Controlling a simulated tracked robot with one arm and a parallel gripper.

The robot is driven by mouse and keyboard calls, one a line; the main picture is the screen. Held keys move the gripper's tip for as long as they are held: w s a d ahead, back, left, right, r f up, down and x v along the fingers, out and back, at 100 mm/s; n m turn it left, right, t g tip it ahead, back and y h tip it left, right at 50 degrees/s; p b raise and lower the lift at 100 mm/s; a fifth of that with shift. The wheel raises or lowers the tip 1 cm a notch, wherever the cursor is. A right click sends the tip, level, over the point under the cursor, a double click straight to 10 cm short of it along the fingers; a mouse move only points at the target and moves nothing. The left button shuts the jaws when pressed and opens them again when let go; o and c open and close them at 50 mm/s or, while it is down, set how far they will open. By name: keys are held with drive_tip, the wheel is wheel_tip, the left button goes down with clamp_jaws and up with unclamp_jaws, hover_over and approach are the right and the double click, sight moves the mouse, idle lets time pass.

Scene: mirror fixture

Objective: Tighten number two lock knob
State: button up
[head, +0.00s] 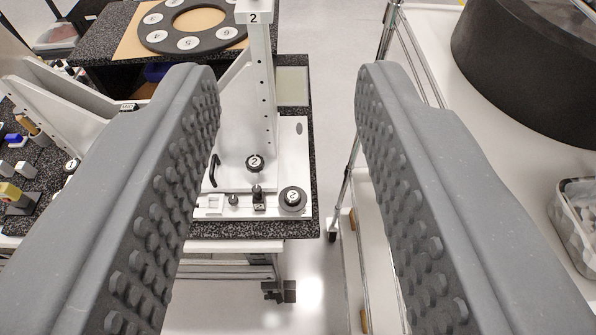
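My gripper (286,85) is open and empty, with its two grey studded fingers wide apart in the foreground. Beyond and below the gap between them is a white mirror fixture with an upright post (260,75) labelled 2. A small black knob with a white disc marked 2 (254,163) sits at the foot of the post. A larger black round knob (292,197), also with a white disc that seems to read 2, sits at the base plate's front right corner. Neither knob is touched. How tight they are cannot be told.
The fixture stands on a speckled dark granite table (275,229). A black ring with numbered discs (193,25) lies behind. A metal-framed white shelf with a large black drum (535,65) and a clear bin (577,225) is at right. Floor shows between.

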drive_tip(key=o, duration=0.3)
drive_tip(key=shift+w, duration=0.1)
drive_tip(key=shift+o, duration=0.8)
drive_tip(key=shift+w, duration=0.1)
drive_tip(key=n+g+y, duration=0.3)
drive_tip(key=n+g, duration=0.7)
hover_over(294, 196)
drive_tip(key=s+d, duration=0.3)
wheel_tip(294, 196, down, 25)
drive_tip(key=w+f+n+g, duration=0.1)
drive_tip(key=f, duration=0.7)
drive_tip(key=w+a+f+n+g+p, duration=0.1)
drive_tip(key=f, duration=0.8)
drive_tip(key=w+a+f+n+g+y, duration=0.1)
drive_tip(key=f+n+g, duration=0.1)
drive_tip(key=f, duration=0.6)
drive_tip(key=shift+a+f, duration=0.15)
drive_tip(key=shift+f, duration=0.05)
